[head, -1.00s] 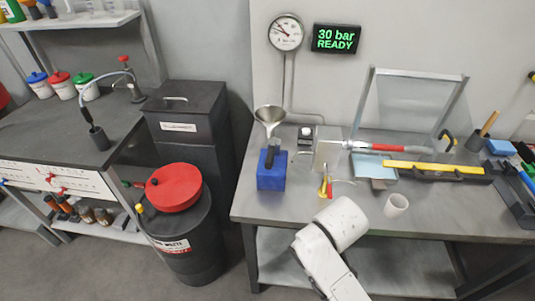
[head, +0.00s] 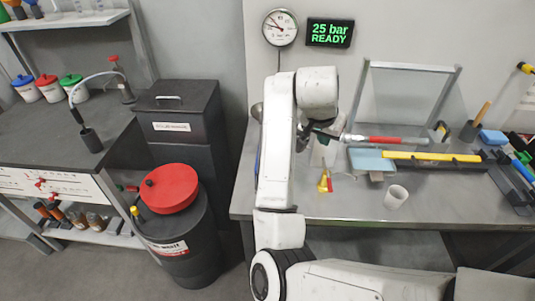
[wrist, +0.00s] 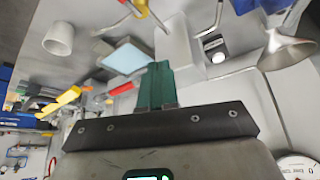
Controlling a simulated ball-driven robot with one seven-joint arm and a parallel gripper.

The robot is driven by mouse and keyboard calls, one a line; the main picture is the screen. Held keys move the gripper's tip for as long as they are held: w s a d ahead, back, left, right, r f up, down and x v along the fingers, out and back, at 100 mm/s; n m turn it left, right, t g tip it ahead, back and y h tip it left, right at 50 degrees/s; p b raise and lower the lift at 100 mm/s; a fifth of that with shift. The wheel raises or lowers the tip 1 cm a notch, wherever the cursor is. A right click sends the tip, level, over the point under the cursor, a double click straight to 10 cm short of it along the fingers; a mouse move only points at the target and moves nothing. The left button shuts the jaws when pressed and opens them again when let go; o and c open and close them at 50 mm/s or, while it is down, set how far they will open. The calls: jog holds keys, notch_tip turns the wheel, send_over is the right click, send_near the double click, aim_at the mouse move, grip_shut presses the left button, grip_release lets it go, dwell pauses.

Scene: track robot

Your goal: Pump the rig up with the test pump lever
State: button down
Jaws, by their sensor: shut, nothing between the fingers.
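The test pump is a pale block (head: 322,155) on the steel bench, partly hidden by my arm. Its lever (head: 385,140), a metal rod with a red grip, lies nearly level to the right. The red grip also shows in the wrist view (wrist: 122,88). The wall display (head: 330,33) reads "25 bar READY", beside a round dial gauge (head: 280,27). My gripper (head: 318,140) is by the pump block, left of the red grip. In the wrist view its green fingers (wrist: 157,84) are together and empty. Whether they touch the lever I cannot tell.
A clear shield (head: 405,100) stands behind the lever. A blue pad (head: 371,159), a yellow level (head: 432,163) and a white cup (head: 396,197) are on the bench. The funnel (wrist: 286,50) shows in the wrist view. A red-lidded drum (head: 168,189) stands on the left.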

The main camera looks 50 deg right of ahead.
jog(key=w+a+r+m+y, duration=0.1)
jog(key=w+a+r+y, duration=0.1)
jog(key=w+a, duration=0.1)
jog(key=w+a+r+m+y+b, duration=0.1)
jog(key=w+a+r+m+y, duration=0.1)
jog(key=w+a+r, duration=0.1)
jog(key=w+a+r+m+y, duration=0.1)
jog(key=w+a+r+y, duration=0.1)
jog(key=a, duration=0.2)
jog(key=shift+w+a+r+g+y+b, duration=0.2)
jog(key=shift+w+a+g+y+b, duration=0.1)
jog(key=shift+w+y+b, duration=0.1)
jog(key=shift+f, duration=0.1)
